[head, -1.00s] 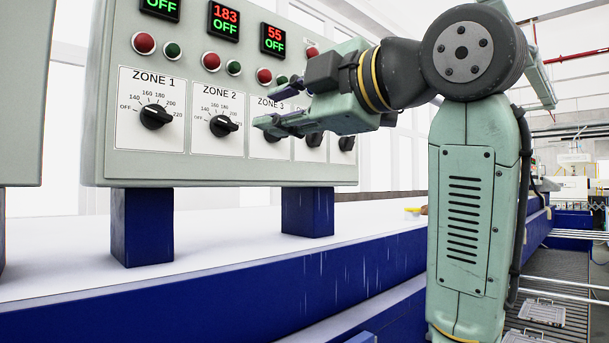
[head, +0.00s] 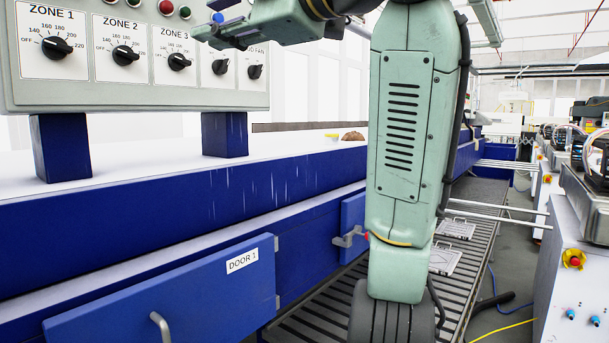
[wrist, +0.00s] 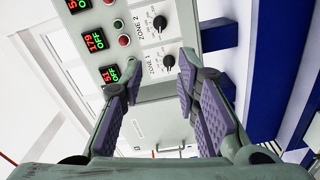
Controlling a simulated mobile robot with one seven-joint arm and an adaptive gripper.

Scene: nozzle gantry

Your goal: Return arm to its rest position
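My gripper (wrist: 163,64) is open and empty in the wrist view, with its two purple-padded fingers spread apart and the control panel beyond them. In the head view my gripper (head: 222,28) is at the top edge, in front of the panel's right part, and is partly cut off. My arm (head: 412,120) rises bent at the right of the panel. The grey control panel (head: 75,88) has black knobs, including the ZONE 1 knob (head: 57,47) and ZONE 2 knob (head: 125,55). I cannot tell any contact with the panel.
A blue machine body (head: 140,215) runs below the panel, with DOOR 1 (head: 190,290) shut and its handle sticking out. A slatted conveyor (head: 320,318) with metal plates runs behind my arm. White machines (head: 575,285) stand at the right. A brown object (head: 353,136) lies on the white ledge.

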